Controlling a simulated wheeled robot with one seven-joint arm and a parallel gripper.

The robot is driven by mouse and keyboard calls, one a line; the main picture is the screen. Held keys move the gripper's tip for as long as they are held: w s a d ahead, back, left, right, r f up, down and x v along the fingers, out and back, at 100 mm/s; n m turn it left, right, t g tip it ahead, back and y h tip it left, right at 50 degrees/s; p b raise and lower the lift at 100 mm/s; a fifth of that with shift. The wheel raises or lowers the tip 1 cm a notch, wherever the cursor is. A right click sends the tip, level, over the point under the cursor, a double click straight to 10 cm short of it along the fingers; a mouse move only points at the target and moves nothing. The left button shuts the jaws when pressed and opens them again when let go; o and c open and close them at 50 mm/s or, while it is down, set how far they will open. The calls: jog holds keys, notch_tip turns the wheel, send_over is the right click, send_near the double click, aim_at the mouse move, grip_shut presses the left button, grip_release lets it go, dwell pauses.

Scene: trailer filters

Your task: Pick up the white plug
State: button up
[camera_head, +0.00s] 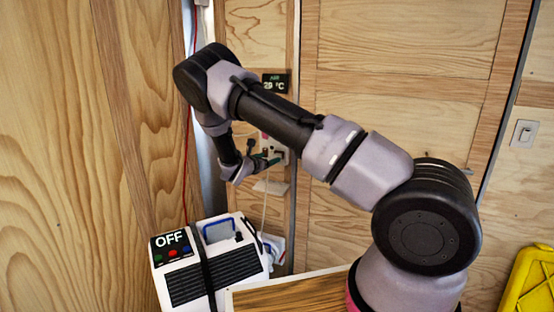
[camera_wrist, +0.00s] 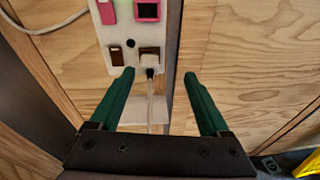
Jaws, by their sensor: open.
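The white plug (camera_wrist: 150,60) sits in a white wall panel (camera_wrist: 122,62), with a dark end below it and a pale cable running down. My gripper (camera_wrist: 159,75) is open, its two green fingers apart. In the wrist view the plug shows between the fingertips, slightly left of centre, and nothing is held. I cannot tell how far the fingertips are from it. In the head view my gripper (camera_head: 266,160) is at the panel (camera_head: 281,154), and the plug cannot be made out clearly there.
A small white shelf (camera_head: 271,187) is below the panel. A white machine (camera_head: 213,272) with an OFF display stands on the left, near a wooden top (camera_head: 290,293). A dark display (camera_head: 275,83) is above the panel. A yellow object (camera_head: 533,283) is at lower right.

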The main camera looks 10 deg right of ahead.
aim_at(274, 156)
jog(key=shift+n+t+y, duration=0.3)
jog(key=shift+n+t, duration=0.2)
jog(key=shift+n, duration=0.4)
jog(key=x, duration=0.3)
jog(key=f+x, duration=0.1)
jog(key=x, duration=0.3)
jog(key=a+f+x, duration=0.1)
jog(key=x, duration=0.2)
jog(key=shift+w, duration=0.5)
grip_shut()
